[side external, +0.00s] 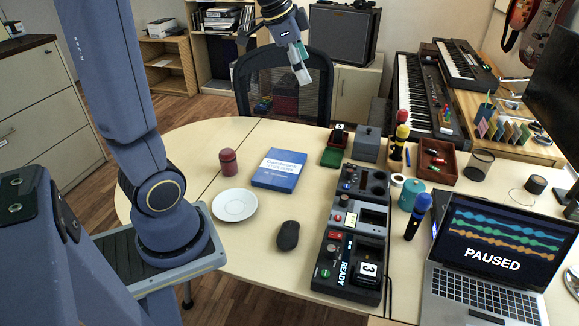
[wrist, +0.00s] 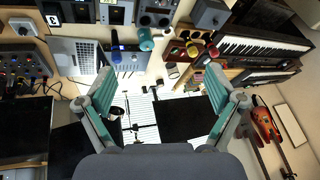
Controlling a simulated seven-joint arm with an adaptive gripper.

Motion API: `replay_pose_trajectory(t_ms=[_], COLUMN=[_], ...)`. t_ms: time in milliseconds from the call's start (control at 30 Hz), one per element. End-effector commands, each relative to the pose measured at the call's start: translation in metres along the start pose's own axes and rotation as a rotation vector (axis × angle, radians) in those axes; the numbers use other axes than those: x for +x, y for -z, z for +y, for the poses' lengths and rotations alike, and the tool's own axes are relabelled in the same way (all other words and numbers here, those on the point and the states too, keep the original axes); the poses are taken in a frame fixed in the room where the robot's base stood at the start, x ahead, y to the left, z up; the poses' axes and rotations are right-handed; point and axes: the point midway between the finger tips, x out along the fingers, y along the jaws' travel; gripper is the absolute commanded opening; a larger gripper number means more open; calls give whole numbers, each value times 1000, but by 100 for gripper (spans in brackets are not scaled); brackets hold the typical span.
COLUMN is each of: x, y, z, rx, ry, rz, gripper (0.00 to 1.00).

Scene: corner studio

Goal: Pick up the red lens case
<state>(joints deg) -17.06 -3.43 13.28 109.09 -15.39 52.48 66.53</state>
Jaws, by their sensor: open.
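A small dark red lidded cylinder (side external: 228,162), which looks like the red lens case, stands upright on the left part of the table (side external: 191,150) in the side external view. It is left of a blue book and behind a white saucer. I cannot make it out in the wrist view. My gripper (side external: 300,64) is raised in front of the chair back, above the far side of the table, well up and to the right of the case. In the wrist view my gripper (wrist: 160,84) shows its two fingers spread apart with nothing held between them.
The blue book (side external: 280,168), white saucer (side external: 235,204) and black mouse (side external: 288,235) lie near the case. A dark console (side external: 345,236) runs along the middle. A laptop (side external: 492,252), microphones and a wooden tray (side external: 449,173) fill the right. The chair (side external: 257,88) stands behind.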

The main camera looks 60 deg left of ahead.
Motion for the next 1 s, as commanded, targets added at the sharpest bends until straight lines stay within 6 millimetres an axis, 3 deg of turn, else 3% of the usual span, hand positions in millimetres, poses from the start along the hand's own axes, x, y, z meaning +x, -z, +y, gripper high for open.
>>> replay_pose_trajectory(t_ms=[33,100,233,367,400,500,600,733,1000], x=[21,46,94,133,142,159,167,178,235], y=[-21,-54,-139,-231,-255,-304,-329,-340,-364], z=[-33,-74,-132,-155,-155,-146,-137,-133,-119], rx=[-27,-52,-132,-260,-297,-368,-408,-421,-420], ry=[-1,-2,-18,-52,-65,-104,-130,-130,-132], rz=[-47,-104,-222,-332,-360,-417,-440,-442,-443], gripper=[93,93,93,93,93,93,93,93,93])
